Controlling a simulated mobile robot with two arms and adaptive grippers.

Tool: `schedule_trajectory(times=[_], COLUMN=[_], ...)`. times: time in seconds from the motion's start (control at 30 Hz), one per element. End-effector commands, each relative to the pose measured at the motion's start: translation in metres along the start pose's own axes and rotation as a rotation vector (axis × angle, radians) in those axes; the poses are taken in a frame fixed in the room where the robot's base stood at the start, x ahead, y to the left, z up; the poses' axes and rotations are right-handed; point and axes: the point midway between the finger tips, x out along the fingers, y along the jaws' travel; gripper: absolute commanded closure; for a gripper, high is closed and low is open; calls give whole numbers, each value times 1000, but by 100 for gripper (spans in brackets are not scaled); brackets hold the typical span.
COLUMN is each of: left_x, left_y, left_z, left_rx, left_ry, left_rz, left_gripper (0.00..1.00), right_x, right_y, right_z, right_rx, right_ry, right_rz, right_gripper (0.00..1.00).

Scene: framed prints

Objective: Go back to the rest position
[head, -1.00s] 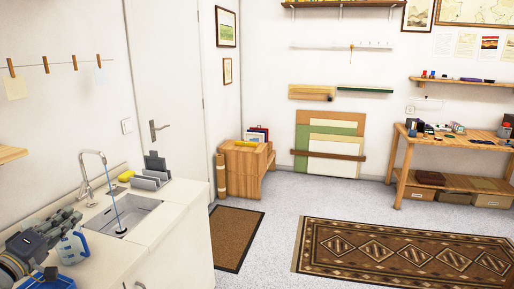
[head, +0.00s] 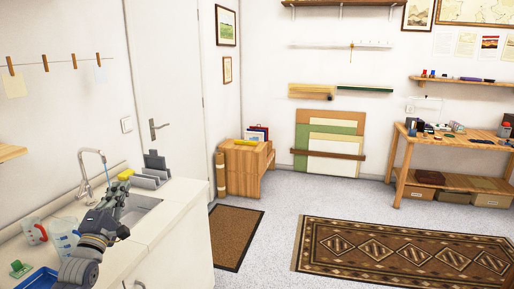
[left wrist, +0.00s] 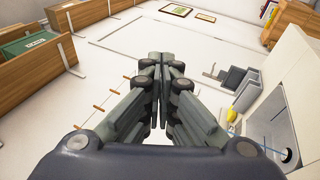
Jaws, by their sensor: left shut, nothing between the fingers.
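My left gripper (head: 122,186) is over the counter, in front of the sink (head: 148,211) and partly covering it. Its fingers are closed together with nothing between them. In the left wrist view the closed fingers (left wrist: 165,62) point away from the camera, with the wall and door beyond. My right gripper is in neither view.
A clear jug (head: 65,240), a red-handled cup (head: 36,233) and a blue tray (head: 40,280) stand on the counter by my left arm. The tap (head: 84,180), yellow sponge (head: 125,174) and grey rack (head: 151,181) are close to the gripper.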

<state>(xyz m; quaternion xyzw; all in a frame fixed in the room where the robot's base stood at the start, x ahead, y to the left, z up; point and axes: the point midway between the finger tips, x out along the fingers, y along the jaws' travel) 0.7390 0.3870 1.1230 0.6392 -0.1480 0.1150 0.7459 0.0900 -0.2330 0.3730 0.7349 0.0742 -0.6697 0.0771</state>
Motion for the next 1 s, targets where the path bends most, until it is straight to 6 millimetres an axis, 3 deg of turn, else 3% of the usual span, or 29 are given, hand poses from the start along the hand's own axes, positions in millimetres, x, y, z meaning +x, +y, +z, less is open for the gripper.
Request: schedule_trajectory(times=[0.1, 0.2, 0.57, 1.0], left_x=[23, 34, 32, 25], left_y=[2, 1, -26, -62], left_z=[35, 54, 48, 29], left_rx=[-107, -130, 629, 1799], left_ry=[-1, -1, -10, -140], left_rz=[38, 49, -70, -247], left_gripper=[100, 100, 100, 100], right_x=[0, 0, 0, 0], right_y=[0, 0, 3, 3], right_z=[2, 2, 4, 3], right_rx=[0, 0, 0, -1], right_ry=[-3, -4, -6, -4], right_rz=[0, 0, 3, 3], right_gripper=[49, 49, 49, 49])
